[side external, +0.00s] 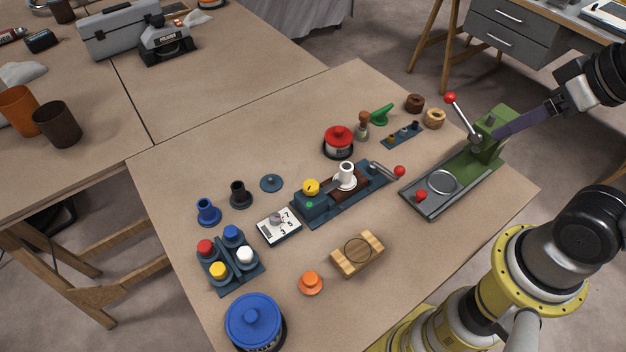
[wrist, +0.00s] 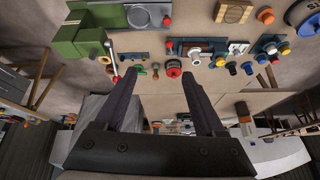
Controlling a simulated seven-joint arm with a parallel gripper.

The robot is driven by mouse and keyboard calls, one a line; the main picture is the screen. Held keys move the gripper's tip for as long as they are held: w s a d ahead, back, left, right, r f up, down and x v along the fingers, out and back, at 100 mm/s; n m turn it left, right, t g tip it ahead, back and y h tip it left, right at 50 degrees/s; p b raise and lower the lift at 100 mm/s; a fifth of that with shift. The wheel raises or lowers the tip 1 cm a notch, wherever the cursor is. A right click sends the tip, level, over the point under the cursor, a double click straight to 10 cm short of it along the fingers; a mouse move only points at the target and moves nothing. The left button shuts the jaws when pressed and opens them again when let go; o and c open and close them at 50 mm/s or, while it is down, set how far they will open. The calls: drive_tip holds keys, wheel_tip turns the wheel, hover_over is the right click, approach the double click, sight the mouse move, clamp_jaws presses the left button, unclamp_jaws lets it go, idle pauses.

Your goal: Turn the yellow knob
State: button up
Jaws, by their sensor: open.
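The yellow knob (side external: 311,187) sits on top of the left end of a dark blue device (side external: 345,200) near the middle of the table. A green dot is on the device below the knob. A small yellow spot in the wrist view (wrist: 220,62) looks like the same knob. My gripper (side external: 500,131) is at the right of the side view, beside the green press and well apart from the knob. In the wrist view its two long dark fingers (wrist: 159,73) are spread open with nothing between them.
The green press (side external: 487,140) with a red-balled lever stands at the table's right. A red knob (side external: 339,140), a white dial card (side external: 279,226), a wooden block (side external: 357,253) and a rack of coloured caps (side external: 230,260) surround the device. A blue lidded pot (side external: 254,322) is at the front.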

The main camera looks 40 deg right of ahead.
wheel_tip(320, 180, up, 2)
drive_tip(key=w+a+m, duration=0.1)
drive_tip(key=w+m, duration=0.1)
drive_tip(key=m, duration=0.2)
drive_tip(key=m+g+y, duration=0.4)
drive_tip(key=m, duration=1.2)
hover_over(312, 185)
drive_tip(key=s+d, duration=0.1)
drive_tip(key=d, duration=0.5)
wheel_tip(312, 185, down, 10)
drive_tip(key=x, duration=0.9)
drive_tip(key=s+x, duration=0.1)
drive_tip(key=x, duration=0.4)
drive_tip(key=shift+a, duration=0.3)
clamp_jaws()
